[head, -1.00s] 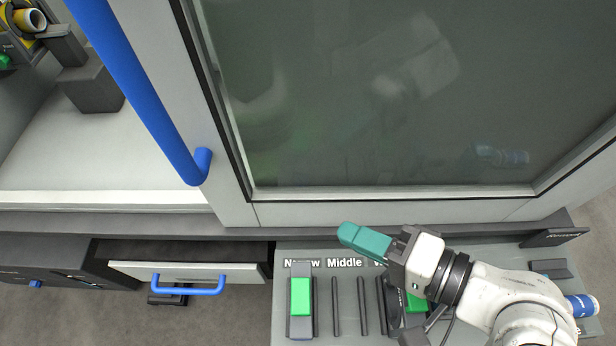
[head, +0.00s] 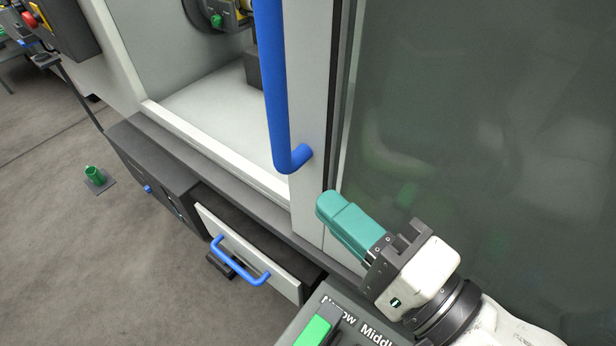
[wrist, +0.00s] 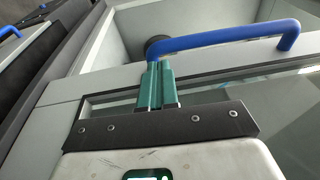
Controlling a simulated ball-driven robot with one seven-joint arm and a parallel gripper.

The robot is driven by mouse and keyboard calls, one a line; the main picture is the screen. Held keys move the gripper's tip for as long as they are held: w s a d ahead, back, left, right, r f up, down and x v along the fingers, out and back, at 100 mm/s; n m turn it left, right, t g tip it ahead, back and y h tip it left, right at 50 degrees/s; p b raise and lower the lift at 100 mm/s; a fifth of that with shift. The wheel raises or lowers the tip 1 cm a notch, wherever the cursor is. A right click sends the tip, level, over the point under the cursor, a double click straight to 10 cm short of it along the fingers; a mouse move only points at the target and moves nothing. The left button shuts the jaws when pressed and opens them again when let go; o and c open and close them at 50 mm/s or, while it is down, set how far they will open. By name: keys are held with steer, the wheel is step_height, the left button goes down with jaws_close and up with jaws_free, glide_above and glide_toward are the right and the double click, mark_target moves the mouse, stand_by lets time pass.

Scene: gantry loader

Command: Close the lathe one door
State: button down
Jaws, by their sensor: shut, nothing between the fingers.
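The lathe door (head: 318,120) is a light grey frame with a dark glass pane (head: 440,120). It stands open, with the machine's pale interior showing to its left. A long blue bar handle (head: 274,90) runs along the door's left edge; it also shows in the wrist view (wrist: 225,36). My gripper (head: 328,203) has teal fingers pressed together and empty. In the head view it is just below and right of the handle's lower end, in front of the door frame. In the wrist view the fingertips (wrist: 158,66) appear close to one end of the handle; I cannot tell whether they touch.
A drawer (head: 245,250) with a blue handle (head: 240,262) stands partly open below the opening. A dark panel with a green block (head: 313,332) is at the bottom. A green object (head: 95,176) is on the floor at left, where the floor is mostly clear.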

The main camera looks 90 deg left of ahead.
mark_target(287, 168)
steer(key=shift+x, duration=2.7)
